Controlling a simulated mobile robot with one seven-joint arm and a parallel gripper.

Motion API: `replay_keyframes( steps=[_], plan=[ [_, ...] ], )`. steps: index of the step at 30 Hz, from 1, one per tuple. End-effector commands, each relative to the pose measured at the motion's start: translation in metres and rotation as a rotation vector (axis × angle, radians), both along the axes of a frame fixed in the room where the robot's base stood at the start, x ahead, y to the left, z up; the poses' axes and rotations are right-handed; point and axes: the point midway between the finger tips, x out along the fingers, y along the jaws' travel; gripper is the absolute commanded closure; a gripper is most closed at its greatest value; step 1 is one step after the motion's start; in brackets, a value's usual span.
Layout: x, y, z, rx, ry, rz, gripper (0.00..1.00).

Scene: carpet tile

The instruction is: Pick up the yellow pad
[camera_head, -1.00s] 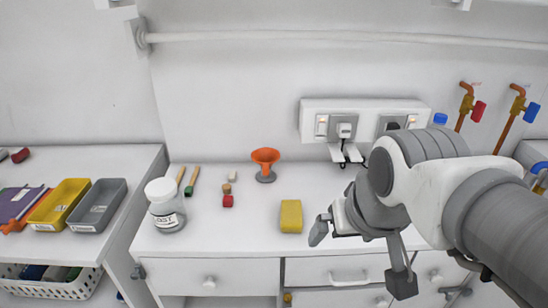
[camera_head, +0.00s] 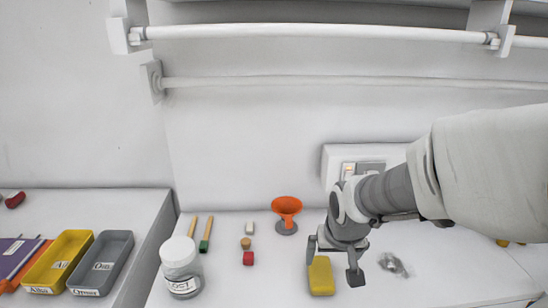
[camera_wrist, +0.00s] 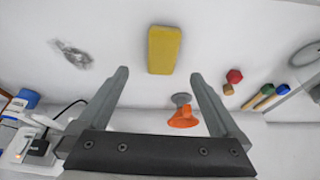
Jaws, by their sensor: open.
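The yellow pad (camera_head: 321,277) lies flat on the white worktop, right of the small red block. My gripper (camera_head: 332,263) is open in the head view, its fingers around or just above the pad's near region; the exact height is hard to tell there. In the wrist view the pad (camera_wrist: 164,50) lies ahead of the two spread fingertips (camera_wrist: 158,74), roughly centred between them.
A socket box (camera_head: 345,166) is on the wall.

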Motion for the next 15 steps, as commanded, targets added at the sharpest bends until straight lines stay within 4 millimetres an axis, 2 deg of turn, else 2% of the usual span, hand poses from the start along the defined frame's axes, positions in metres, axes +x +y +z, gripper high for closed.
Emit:
replay_keyframes(
  steps=[1, 6, 15],
  plan=[
    [0.003, 0.000, -0.011, 0.000, 0.006, 0.000, 0.00],
    [0.013, -0.001, -0.036, -0.001, 0.004, 0.000, 0.00],
    [0.023, -0.001, -0.053, 0.000, 0.000, 0.000, 0.00]
  ],
)
